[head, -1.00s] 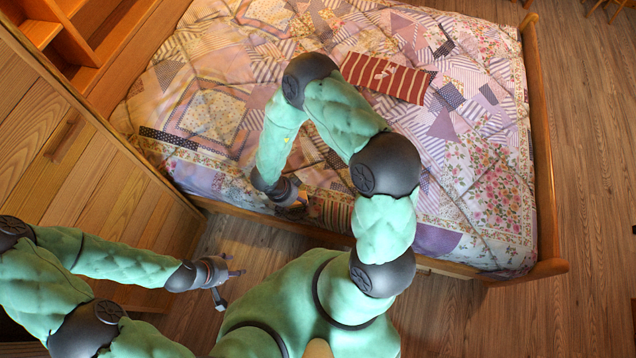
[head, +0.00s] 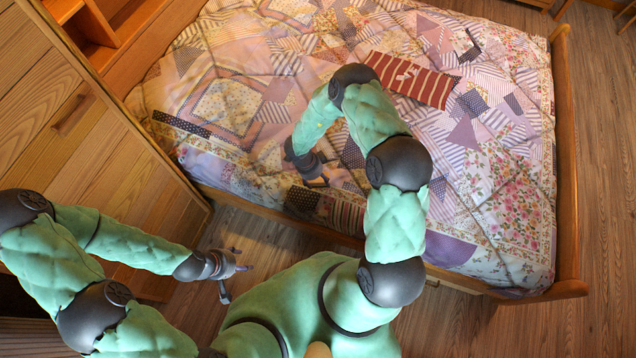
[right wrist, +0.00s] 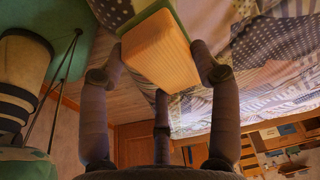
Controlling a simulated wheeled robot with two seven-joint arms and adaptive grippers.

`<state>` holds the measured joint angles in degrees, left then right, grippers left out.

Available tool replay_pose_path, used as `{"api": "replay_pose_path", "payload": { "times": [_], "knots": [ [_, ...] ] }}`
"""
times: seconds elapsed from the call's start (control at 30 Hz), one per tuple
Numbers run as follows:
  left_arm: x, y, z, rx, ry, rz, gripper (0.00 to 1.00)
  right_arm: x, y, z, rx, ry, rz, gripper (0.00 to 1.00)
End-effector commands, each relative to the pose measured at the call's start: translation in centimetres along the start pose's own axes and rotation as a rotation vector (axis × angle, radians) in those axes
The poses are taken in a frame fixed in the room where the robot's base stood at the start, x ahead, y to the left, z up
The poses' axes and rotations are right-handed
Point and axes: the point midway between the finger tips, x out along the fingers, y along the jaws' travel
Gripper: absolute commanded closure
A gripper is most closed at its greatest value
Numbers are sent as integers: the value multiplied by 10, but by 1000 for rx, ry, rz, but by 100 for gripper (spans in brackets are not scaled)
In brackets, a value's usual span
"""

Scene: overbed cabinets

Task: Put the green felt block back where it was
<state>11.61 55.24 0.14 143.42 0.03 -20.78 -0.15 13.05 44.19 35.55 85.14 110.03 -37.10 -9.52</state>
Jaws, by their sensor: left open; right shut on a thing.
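The block (right wrist: 160,48) shows in the right wrist view as a pale wooden body with a green felt layer along its far edge. My right gripper (right wrist: 160,76) is shut on it, with dark fingers at its left and right sides and one below. In the head view my right gripper (head: 318,178) is over the near edge of the bed; the block cannot be made out clearly there. My left gripper (head: 232,272) is open and empty, above the floor between the cabinet and the bed.
The bed (head: 505,165) has a patchwork quilt and a red striped cushion (head: 410,80). A wooden cabinet (head: 75,140) with a handle stands at the left, with open shelves (head: 100,30) at the upper left. Wooden floor (head: 608,180) is clear at the right.

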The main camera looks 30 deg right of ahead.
Motion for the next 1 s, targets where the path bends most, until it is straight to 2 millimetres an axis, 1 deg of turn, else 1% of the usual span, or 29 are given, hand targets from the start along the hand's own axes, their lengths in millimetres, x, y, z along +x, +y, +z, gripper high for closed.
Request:
{"api": "replay_pose_path", "payload": {
  "times": [0.23, 0.27, 0.4, 0.47, 0.83, 0.87, 0.9, 0.93, 1.0],
  "knots": [
    [6, -2, 0, 0, 0, 0, 43, 13, -11, 2, 2, 0, -1, 63],
    [8, -3, 0, 0, 0, 0, 43, 16, -13, 2, 3, 0, -2, 63],
    [22, -8, -1, 0, 0, 0, 43, 37, -11, 8, 0, 0, 1, 63],
    [25, -9, -1, 0, 0, 0, 43, 42, -12, 9, 0, 0, 0, 63],
    [25, -9, -1, 0, 0, 0, 43, 44, -12, 10, 0, 0, -1, 63],
    [25, -9, -1, 0, 0, 0, 43, 44, -12, 10, 0, 0, -1, 34],
    [24, -9, -1, 0, 0, 0, 43, 44, -12, 10, 1, 0, -1, 23],
    [24, -9, -1, 0, 0, 0, 43, 44, -12, 10, 1, 0, -1, 14],
    [24, -9, -1, 0, 0, 0, 43, 44, -12, 10, 1, 0, -1, 13]
  ]
}}
